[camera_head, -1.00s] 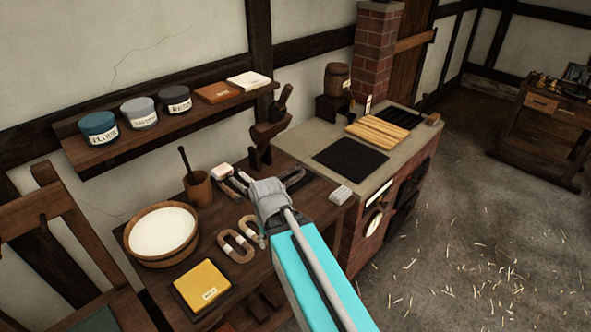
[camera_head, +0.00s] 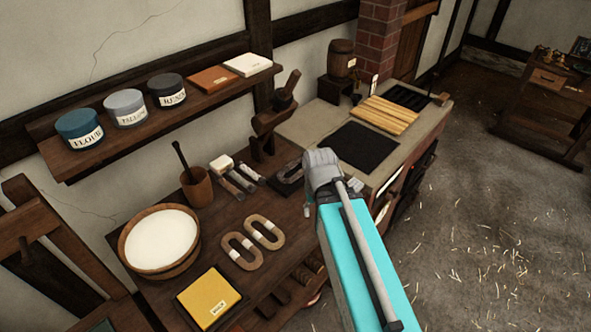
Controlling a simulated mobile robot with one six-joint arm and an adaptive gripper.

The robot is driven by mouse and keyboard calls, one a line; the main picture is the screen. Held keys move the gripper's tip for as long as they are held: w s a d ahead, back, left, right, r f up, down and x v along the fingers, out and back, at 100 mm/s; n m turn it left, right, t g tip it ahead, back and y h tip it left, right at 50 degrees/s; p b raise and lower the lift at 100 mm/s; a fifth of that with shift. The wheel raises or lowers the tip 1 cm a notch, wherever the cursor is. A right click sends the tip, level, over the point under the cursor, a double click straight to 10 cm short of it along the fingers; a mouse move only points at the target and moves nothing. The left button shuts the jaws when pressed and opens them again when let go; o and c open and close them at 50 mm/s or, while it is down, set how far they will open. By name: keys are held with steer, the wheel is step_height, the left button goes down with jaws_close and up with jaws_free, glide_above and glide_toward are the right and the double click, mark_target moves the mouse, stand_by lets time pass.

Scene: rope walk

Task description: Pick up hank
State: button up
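Two tan oval hanks with pale bands lie side by side on the dark wooden table; the left one (camera_head: 232,258) is nearer me and the right one (camera_head: 279,241) lies just beyond it. My gripper (camera_head: 308,208) is to the right of both hanks, at the end of my turquoise arm, and apart from them in the picture. I see it mostly from behind, so the gap between its fingers does not show. Nothing is visibly held.
On the table are a bowl of white stuff (camera_head: 158,238), a yellow block (camera_head: 208,298), a mortar with pestle (camera_head: 196,187) and several brush-like tools (camera_head: 235,178). A shelf (camera_head: 60,160) with jars hangs above. A brick stove (camera_head: 395,200) stands right.

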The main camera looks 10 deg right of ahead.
steer(key=shift+o, duration=1.1)
steer(key=w+f+n+b, duration=0.1)
steer(key=w+n, duration=2.4)
steer(key=w, duration=0.4)
steer(key=shift+w+d, duration=0.15)
steer(key=shift+d, duration=0.3)
steer(key=shift+f, duration=0.1)
steer(key=shift+f, duration=0.15)
